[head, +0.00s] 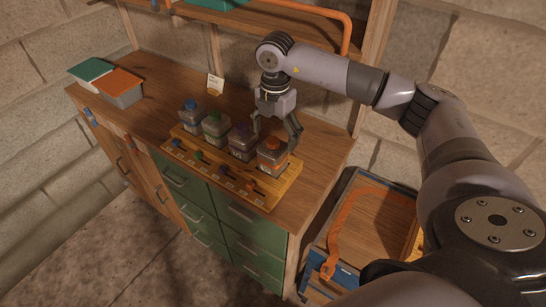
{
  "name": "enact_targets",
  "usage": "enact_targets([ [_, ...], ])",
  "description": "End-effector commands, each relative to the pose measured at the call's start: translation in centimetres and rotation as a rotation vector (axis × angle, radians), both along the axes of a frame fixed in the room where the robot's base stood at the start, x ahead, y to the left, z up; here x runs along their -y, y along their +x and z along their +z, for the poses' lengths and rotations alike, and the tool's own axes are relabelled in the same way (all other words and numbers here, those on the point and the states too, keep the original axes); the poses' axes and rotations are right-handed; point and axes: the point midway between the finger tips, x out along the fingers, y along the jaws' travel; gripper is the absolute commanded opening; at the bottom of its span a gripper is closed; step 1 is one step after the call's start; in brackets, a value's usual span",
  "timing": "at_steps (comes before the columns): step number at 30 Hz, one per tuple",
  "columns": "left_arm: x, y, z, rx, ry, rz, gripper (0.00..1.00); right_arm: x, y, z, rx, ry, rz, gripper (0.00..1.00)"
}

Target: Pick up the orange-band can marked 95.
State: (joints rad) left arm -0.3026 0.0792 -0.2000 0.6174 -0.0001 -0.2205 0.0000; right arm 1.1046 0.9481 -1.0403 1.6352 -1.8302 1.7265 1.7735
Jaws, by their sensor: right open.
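The can with the orange band (271,158) stands upright at the right end of a yellow wooden rack (287,186) on the cabinet top. Its marking is too small to read. My right gripper (275,140) points down over this can, open, with one finger on each side of its upper part. I cannot tell whether the fingers touch it. My left gripper is not in view.
A purple can (241,142), a green one (214,125) and a blue one (190,113) stand in the same rack, left of the orange one. A small card (215,84) stands behind.

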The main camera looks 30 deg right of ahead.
Motion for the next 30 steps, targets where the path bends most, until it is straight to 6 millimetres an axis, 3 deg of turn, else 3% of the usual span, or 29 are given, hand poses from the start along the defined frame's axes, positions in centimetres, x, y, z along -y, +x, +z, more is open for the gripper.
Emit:
enact_targets([
  [8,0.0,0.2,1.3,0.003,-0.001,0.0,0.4,-0.2,0.1,-2.0,-0.002,0.0,0.001,0.82],
  [16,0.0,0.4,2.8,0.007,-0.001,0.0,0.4,-0.3,0.4,-5.7,-0.002,0.0,0.001,0.82],
  [24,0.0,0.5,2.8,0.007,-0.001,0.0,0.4,-0.3,0.5,-6.2,0.001,0.001,0.001,0.82],
  [30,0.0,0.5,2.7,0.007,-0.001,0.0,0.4,-0.3,0.5,-6.2,0.001,0.001,0.001,0.69],
])
